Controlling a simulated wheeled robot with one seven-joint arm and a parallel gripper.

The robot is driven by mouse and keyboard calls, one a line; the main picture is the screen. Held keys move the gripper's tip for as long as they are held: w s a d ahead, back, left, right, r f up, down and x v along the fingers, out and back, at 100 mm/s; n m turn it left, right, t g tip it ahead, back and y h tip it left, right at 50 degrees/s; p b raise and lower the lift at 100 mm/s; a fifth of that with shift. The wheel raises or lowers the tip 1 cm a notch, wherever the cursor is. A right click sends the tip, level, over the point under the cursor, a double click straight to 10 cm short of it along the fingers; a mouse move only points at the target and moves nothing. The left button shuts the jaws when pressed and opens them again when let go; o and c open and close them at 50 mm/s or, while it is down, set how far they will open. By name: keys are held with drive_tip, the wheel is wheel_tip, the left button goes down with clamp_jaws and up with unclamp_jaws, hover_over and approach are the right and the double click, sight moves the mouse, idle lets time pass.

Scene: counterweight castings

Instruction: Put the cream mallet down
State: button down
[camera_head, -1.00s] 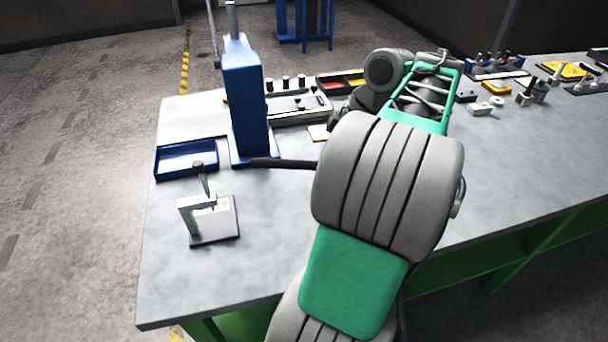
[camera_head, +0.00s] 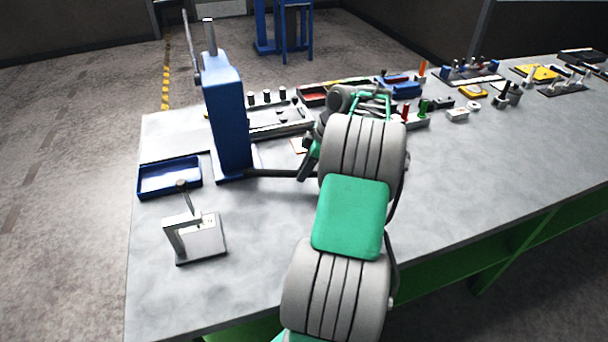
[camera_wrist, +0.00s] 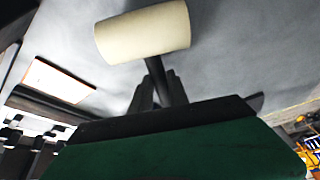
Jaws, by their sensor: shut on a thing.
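The cream mallet shows in the wrist view, with its cream barrel-shaped head (camera_wrist: 142,32) at the top and its dark handle running down towards me. My gripper (camera_wrist: 158,92) is shut on the dark handle, below the head. The grey bench top (camera_wrist: 230,45) lies behind the head; I cannot tell whether the mallet touches it. In the head view my arm hides the mallet, and the gripper's fingers cannot be made out. The same bench top (camera_head: 270,235) is seen there.
A blue press (camera_head: 228,120) stands left of my arm, with a blue tray (camera_head: 170,177) and a small grey fixture (camera_head: 200,240) nearby. A knobbed plate (camera_head: 275,120) is behind. A pale card (camera_wrist: 60,80) lies left of the mallet.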

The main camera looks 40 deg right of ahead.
drive_tip(key=shift+f, duration=0.85)
drive_tip(key=shift+f, duration=0.1)
drive_tip(key=c, duration=1.7)
unclamp_jaws()
drive_tip(key=shift+f, duration=0.2)
drive_tip(key=shift+c, duration=0.2)
drive_tip(key=o, duration=0.5)
drive_tip(key=shift+r, duration=0.1)
drive_tip(key=shift+c, duration=0.2)
